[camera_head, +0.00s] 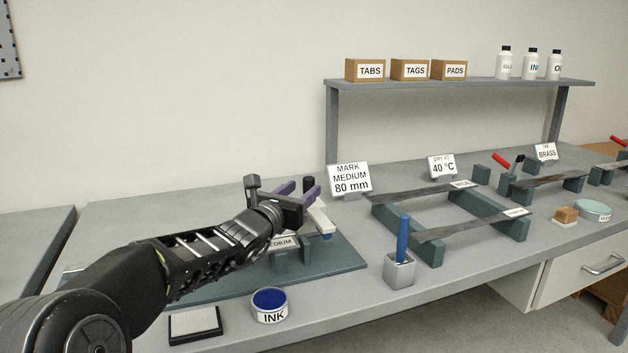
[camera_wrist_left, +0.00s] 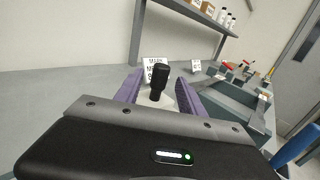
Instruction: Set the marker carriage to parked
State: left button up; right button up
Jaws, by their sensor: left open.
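The marker carriage (camera_head: 320,218) is a white block with a black upright knob (camera_head: 308,187) and a bit of blue at its lower end. It sits over the teal marking base (camera_head: 345,254), near a label reading "MEDIUM" (camera_head: 283,242). My left gripper (camera_head: 299,194) is open, with its purple fingers at the height of the knob. In the left wrist view the black knob (camera_wrist_left: 159,82) stands between the two purple fingers (camera_wrist_left: 158,90), with gaps on both sides. The arm hides much of the base and the carriage's rail. My right gripper is not in view.
A sign "MARK MEDIUM 80 mm" (camera_head: 350,180) stands behind the base. An ink pot (camera_head: 270,305) and a dark-edged pad (camera_head: 195,324) lie in front. A grey holder (camera_head: 399,270) with a blue-handled tool (camera_head: 403,238) and a teal rack (camera_head: 431,252) with strips stand to the right.

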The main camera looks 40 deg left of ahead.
pick_arm(q)
jog(key=w, duration=0.2)
jog(key=w+a, duration=0.1)
jog(key=w, duration=0.4)
jog(key=shift+w+a+p, duration=0.1)
jog(key=shift+a+p, duration=0.05)
jog(key=shift+p, duration=0.2)
grip_shut()
dwell(1.0)
